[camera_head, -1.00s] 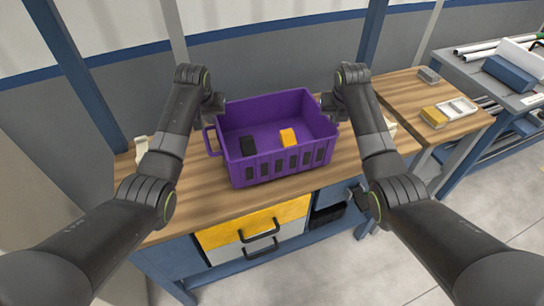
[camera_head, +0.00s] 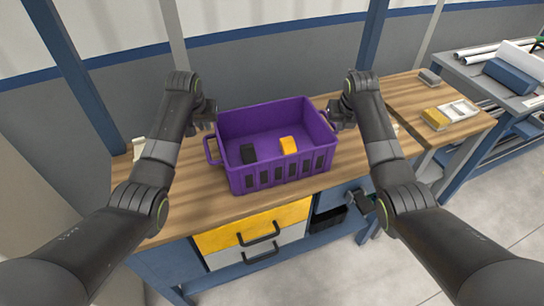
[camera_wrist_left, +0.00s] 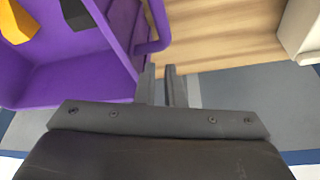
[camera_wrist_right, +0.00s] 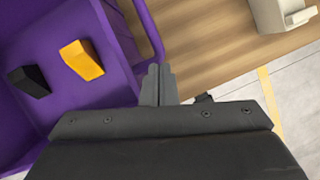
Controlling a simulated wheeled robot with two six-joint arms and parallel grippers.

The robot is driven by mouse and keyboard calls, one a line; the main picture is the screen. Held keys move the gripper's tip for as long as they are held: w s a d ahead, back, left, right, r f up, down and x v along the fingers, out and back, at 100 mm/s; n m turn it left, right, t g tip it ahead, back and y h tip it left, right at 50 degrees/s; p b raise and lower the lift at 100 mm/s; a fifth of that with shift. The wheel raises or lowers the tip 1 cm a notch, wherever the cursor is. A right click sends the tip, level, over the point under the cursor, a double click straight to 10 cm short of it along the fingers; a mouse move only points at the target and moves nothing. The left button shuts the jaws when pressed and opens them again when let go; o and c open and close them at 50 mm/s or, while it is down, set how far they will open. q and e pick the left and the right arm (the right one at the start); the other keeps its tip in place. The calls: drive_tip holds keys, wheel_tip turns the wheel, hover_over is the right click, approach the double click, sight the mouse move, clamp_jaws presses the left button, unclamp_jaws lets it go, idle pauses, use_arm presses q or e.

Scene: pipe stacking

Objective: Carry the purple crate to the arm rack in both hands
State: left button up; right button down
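The purple crate (camera_head: 240,178) stands upright on the wooden workbench, with a black block (camera_head: 248,153) and a yellow block (camera_head: 288,145) inside. Its left handle (camera_head: 211,150) is clear in the head view. My left gripper (camera_head: 207,115) is beside the crate's left side; the left wrist view (camera_wrist_left: 161,75) shows a narrow empty gap between its fingers, near a handle (camera_wrist_left: 156,42). My right gripper (camera_head: 338,114) is beside the right side; in the right wrist view (camera_wrist_right: 158,72) its fingers are together, near the other handle (camera_wrist_right: 150,35). Neither visibly holds a handle. The arm rack is not identifiable.
The wooden workbench (camera_head: 185,212) has yellow and grey drawers below. A side table (camera_head: 410,95) at right holds a yellow block (camera_head: 435,118) and white tray (camera_head: 459,110). A grey cart (camera_head: 465,73) carries pipes and a blue block. Floor is open at lower right.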

use_arm(q)
drive_tip(key=shift+o, duration=1.1)
drive_tip(key=shift+a+f, duration=0.1)
drive_tip(key=shift+a, duration=0.25)
use_arm(e)
drive_tip(key=shift+d, duration=0.35)
drive_tip(key=c, duration=1.7)
unclamp_jaws()
use_arm(q)
drive_tip(key=v, duration=1.2)
use_arm(e)
drive_tip(key=v, duration=1.2)
drive_tip(key=shift+d, duration=0.1)
